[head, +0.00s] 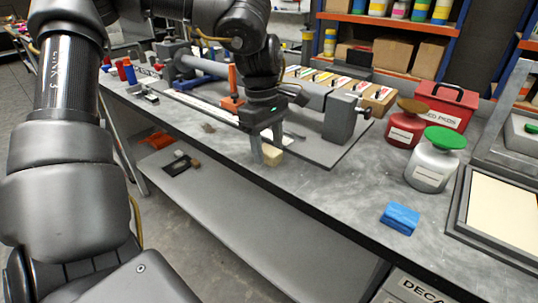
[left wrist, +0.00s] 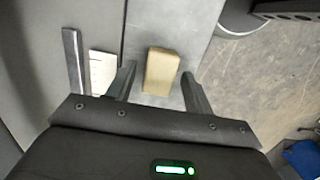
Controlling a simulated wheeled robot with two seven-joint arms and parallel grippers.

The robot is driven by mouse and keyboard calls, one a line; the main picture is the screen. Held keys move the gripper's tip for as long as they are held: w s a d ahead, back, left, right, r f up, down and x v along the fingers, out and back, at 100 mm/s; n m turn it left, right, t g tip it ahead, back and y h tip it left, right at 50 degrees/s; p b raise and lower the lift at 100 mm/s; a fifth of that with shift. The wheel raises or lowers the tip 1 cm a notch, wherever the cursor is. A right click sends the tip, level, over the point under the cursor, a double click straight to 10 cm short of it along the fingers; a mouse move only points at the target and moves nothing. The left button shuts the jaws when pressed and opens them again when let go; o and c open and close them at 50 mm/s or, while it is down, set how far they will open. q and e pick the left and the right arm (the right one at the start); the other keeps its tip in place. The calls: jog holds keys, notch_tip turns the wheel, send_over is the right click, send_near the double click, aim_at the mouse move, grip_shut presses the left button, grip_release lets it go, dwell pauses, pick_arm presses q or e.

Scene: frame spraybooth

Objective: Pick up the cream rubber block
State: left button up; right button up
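The cream rubber block (head: 272,156) is at the front edge of the grey workbench, under my left gripper (head: 262,147). In the left wrist view the cream block (left wrist: 161,72) is a tan oblong between the two fingers of the left gripper (left wrist: 159,76). The left gripper is open and points down at it. A gap shows between the block and the left-hand finger; the right-hand finger is very close to it, and I cannot tell if they touch. My right gripper is not in view.
A grey clamp fixture with a long tube (head: 312,95) stands behind the block. To the right are a blue block (head: 400,217), a green-lidded container (head: 432,165), a red container (head: 404,130) and a red box (head: 446,104). Bench is clear between the cream and blue blocks.

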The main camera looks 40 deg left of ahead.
aim_at(269, 149)
pick_arm(q)
jog(key=c, duration=0.9)
jog(key=shift+r, duration=0.1)
